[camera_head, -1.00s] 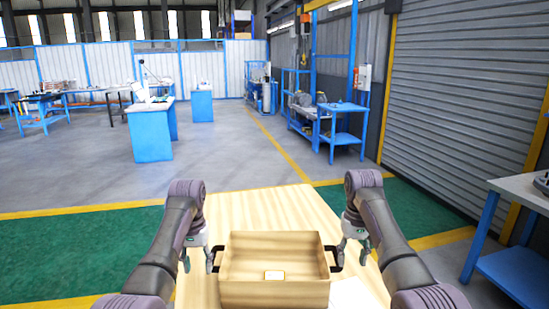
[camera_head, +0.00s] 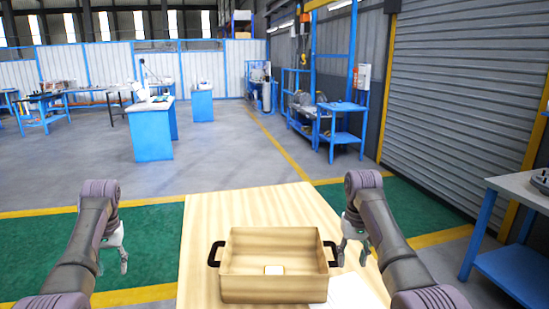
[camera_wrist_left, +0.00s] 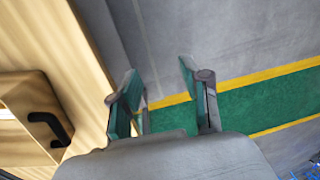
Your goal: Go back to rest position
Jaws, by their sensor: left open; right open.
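My left gripper (camera_head: 112,262) is open and empty, out to the left of the wooden table and clear of it. In the left wrist view its two fingers (camera_wrist_left: 165,105) stand apart with only the floor between them. My right gripper (camera_head: 355,253) is open beside the box's right handle; whether it touches the handle is unclear.
The wooden table (camera_head: 205,210) carries the box, and a white sheet (camera_head: 352,292) lies at its right front. A grey-topped blue bench (camera_head: 515,260) stands at the right. Open green and grey floor lies left of the table.

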